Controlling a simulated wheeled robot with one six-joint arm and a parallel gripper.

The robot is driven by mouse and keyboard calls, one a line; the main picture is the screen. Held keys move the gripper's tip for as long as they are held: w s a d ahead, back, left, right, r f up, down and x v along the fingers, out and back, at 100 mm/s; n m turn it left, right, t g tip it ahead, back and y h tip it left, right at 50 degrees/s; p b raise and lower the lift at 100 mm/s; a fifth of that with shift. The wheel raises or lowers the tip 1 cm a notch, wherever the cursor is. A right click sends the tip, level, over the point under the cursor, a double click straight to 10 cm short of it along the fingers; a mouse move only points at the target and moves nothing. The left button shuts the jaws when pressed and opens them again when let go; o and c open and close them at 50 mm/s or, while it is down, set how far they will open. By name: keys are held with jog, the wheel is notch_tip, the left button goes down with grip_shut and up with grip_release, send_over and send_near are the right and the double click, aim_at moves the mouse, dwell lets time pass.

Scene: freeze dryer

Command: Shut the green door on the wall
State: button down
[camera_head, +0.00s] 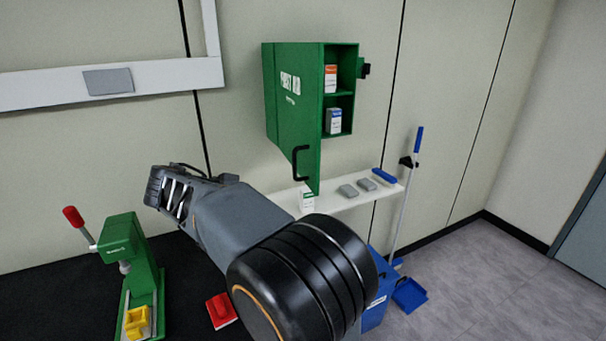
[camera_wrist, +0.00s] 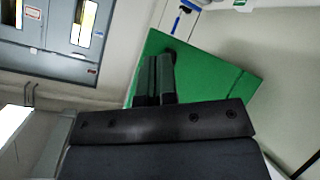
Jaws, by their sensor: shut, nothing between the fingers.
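The green door (camera_head: 299,110) belongs to a green first-aid cabinet (camera_head: 342,92) on the wall. It stands open, swung out from the wall, with white lettering on its face and a black handle (camera_head: 300,163) near its lower free edge. In the wrist view a green panel, likely the door (camera_wrist: 215,72), fills the space beyond the fingers. My gripper (camera_wrist: 160,58) is shut and empty in front of it; contact cannot be told. In the head view my arm reaches up to the left of the door, and the fingertips cannot be made out.
Boxes stand on the cabinet's shelves. A white wall shelf (camera_head: 345,203) with grey items lies below the door. A green press (camera_head: 140,270) stands on the black bench at left. A blue-handled broom (camera_head: 405,195) leans at right. Open floor lies farther right.

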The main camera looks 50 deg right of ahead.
jog(key=w+d+r+m+g+h+b, duration=0.1)
jog(key=w+d+r+m+g+h, duration=0.2)
jog(key=m, duration=0.4)
jog(key=m+g+h+p, duration=0.1)
jog(key=m+g+p, duration=0.1)
jog(key=p, duration=0.2)
send_near(313, 163)
jog(key=x, duration=0.6)
jog(key=shift+r, duration=0.2)
jog(key=shift+p+x, duration=0.45)
jog(key=shift+x, duration=0.3)
jog(key=shift+f, duration=0.15)
jog(key=shift+f, duration=0.1)
